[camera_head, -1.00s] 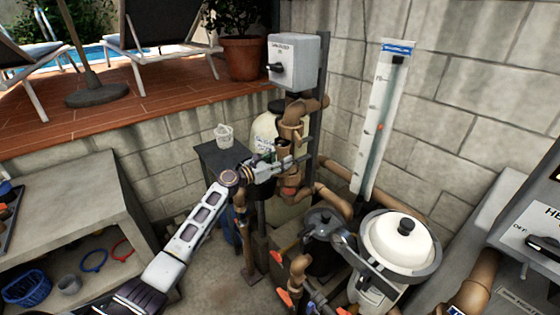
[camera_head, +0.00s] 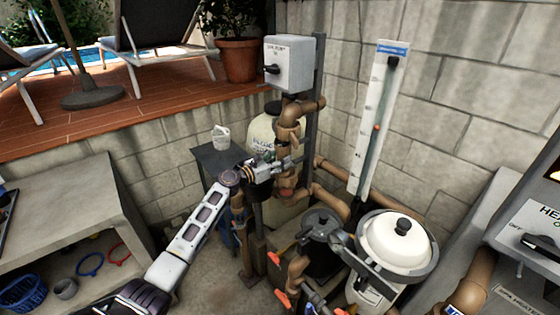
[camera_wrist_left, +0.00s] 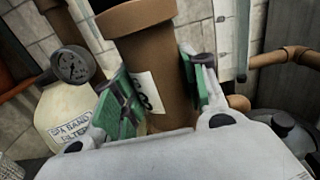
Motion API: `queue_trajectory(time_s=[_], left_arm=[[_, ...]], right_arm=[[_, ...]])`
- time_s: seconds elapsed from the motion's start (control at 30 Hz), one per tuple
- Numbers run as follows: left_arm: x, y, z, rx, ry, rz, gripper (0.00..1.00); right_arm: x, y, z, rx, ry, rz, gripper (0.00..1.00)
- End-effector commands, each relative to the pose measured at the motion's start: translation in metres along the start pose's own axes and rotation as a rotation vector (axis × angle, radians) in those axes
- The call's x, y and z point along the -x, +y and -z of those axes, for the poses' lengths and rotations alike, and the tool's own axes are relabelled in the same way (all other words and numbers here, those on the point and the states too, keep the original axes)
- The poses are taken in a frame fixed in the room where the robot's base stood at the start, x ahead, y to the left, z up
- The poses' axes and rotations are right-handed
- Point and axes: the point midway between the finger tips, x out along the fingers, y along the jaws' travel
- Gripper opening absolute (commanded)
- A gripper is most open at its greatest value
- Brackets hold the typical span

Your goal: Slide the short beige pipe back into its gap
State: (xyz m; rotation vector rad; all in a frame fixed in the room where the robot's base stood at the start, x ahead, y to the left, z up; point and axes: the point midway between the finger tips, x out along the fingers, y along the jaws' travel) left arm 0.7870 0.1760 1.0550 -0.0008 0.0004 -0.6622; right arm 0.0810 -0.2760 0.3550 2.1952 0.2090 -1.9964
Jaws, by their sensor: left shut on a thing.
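My left gripper (camera_head: 288,162) reaches in from the left to the vertical run of pipe by the wall. In the left wrist view its green-padded fingers (camera_wrist_left: 165,92) stand on both sides of a short beige pipe (camera_wrist_left: 160,62) with a white label, and are shut on it. The pipe is roughly upright, with a wider collar at its upper end. In the head view the short pipe (camera_head: 287,136) shows below the upper elbow (camera_head: 300,106) and above the lower pipe (camera_head: 290,192). The gripper partly hides it; I cannot tell whether its ends touch. My right gripper is out of view.
A grey switch box (camera_head: 290,63) hangs above the pipes. The cream sand filter (camera_head: 264,128) stands close behind. A black-lidded pump pot (camera_head: 322,225) and a white-lidded feeder (camera_head: 398,242) stand to the right. A small dark table (camera_head: 215,158) with a white bucket (camera_head: 221,137) is at left.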

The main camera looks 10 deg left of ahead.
Motion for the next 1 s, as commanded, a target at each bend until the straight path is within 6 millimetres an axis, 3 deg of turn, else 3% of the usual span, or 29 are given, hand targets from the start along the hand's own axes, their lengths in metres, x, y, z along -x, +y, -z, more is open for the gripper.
queue_trajectory(time_s=[0.53, 1.0], left_arm=[[0.000, 0.000, -0.001, 0.000, -0.001, 0.000, 0.22], [0.000, 0.000, 0.000, -0.001, -0.001, 0.000, 0.22]], right_arm=[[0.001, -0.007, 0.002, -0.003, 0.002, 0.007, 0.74], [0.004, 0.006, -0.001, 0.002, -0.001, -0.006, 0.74]])
